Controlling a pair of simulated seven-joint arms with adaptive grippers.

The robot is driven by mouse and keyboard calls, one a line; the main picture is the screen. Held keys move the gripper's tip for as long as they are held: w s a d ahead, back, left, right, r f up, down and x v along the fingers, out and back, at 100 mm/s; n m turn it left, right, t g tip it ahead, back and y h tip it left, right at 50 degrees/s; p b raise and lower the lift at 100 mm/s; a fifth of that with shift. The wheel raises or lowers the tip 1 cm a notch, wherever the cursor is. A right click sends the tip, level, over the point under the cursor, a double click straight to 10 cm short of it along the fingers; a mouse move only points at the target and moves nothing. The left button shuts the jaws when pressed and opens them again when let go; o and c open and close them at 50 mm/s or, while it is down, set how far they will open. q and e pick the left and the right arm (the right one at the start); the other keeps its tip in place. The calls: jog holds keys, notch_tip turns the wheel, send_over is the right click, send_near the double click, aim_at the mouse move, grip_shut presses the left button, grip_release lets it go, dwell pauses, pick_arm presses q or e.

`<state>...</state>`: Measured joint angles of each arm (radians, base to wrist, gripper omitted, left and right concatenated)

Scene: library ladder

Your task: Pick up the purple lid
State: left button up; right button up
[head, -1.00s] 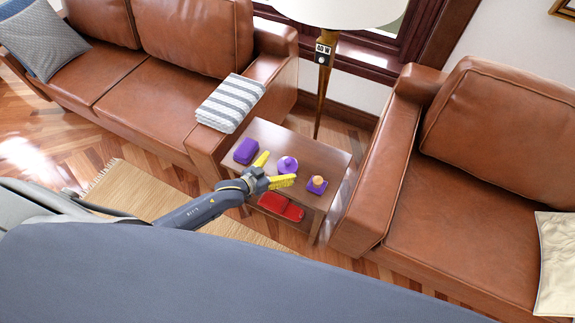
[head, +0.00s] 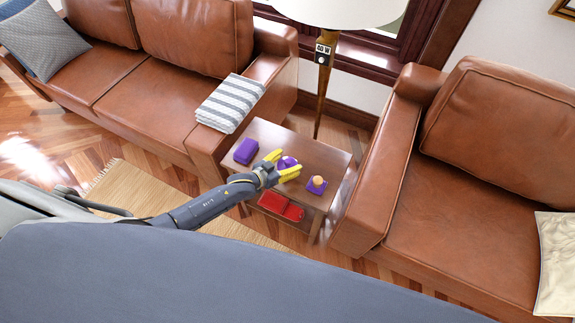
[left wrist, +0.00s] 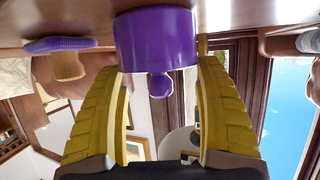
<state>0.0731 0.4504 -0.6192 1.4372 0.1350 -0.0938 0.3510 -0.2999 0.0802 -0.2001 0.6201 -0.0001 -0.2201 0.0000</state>
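The purple lid (head: 287,162) sits on top of the small wooden side table, partly hidden by my fingers. In the left wrist view it is a wide purple cylinder (left wrist: 155,38) with a small knob, against the brown tabletop. My left gripper (head: 283,164) has its yellow fingers on either side of the lid. In the left wrist view the fingertips (left wrist: 159,68) meet the lid's sides with no clear gap, so the gripper looks shut on it. The lid shows no clear lift off the table. My right gripper is not in view.
On the table (head: 330,155), a purple box (head: 246,151) lies left of the lid, and a purple square piece with an orange ball (head: 317,184) lies right. A red item (head: 281,206) is on the lower shelf. Leather sofa arms flank the table; a lamp (head: 323,90) stands behind.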

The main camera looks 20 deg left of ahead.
pick_arm(q)
jog(key=c, duration=0.7)
jog(key=shift+o, duration=0.2)
jog(key=shift+r, duration=0.5)
grip_shut()
notch_tip(320, 180, up, 18)
jog(key=r, duration=0.1)
notch_tip(320, 180, up, 18)
jog(key=f+n+t+y, duration=0.1)
jog(key=n+y, duration=0.4)
jog(key=y, duration=0.1)
send_over(287, 161)
jog(key=s+a, duration=0.2)
jog(key=a, duration=0.1)
jog(key=shift+w+d+r, duration=0.1)
jog(key=shift+d+r, duration=0.15)
